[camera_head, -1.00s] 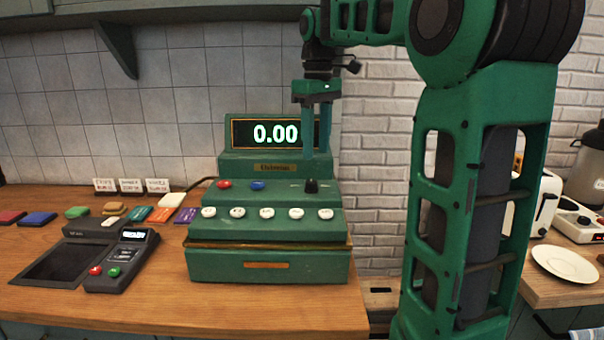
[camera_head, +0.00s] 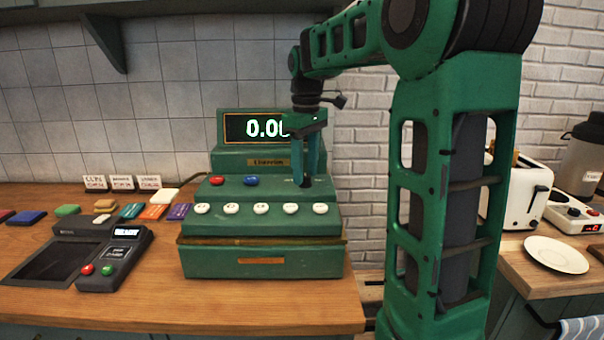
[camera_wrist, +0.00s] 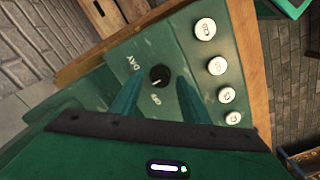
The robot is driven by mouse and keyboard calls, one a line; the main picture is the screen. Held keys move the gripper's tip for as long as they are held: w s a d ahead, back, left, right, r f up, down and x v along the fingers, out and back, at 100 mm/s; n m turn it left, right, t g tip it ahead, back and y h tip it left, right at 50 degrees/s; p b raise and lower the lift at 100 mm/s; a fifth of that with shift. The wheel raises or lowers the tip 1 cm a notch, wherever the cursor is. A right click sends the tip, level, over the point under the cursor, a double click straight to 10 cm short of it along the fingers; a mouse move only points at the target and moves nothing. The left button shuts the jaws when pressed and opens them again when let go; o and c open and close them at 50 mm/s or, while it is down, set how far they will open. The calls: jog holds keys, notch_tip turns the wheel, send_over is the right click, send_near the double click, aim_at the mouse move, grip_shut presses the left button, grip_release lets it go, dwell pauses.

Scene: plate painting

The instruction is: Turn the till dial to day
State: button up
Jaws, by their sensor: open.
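The green till (camera_head: 262,262) stands on the wooden counter, its display reading 0.00, partly covered by my gripper in the head view. The black till dial (camera_wrist: 160,75) shows in the wrist view between a "DAY" label (camera_wrist: 133,63) and a second label (camera_wrist: 155,99) too small to read surely. A pale mark on the dial is too small to read for direction. My gripper (camera_head: 308,180) points down over the till's right side, its fingers open on either side of the dial in the head view. In the wrist view the fingertips (camera_wrist: 158,82) stay apart; contact is not clear.
A red button (camera_head: 216,181), a blue button (camera_head: 250,181) and a row of several white buttons (camera_head: 261,208) sit close by on the till. A card terminal (camera_head: 107,262) and coloured blocks lie left. A toaster (camera_head: 518,195) and plate (camera_head: 561,254) are right.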

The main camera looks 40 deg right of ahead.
jog(key=shift+f, duration=0.5)
jog(key=c, duration=1.1)
jog(key=shift+o, duration=0.2)
jog(key=shift+m, duration=0.3)
jog(key=m, duration=0.3)
jog(key=shift+m, duration=0.3)
jog(key=m, duration=0.4)
jog(key=shift+m, duration=0.3)
jog(key=shift+a, duration=0.1)
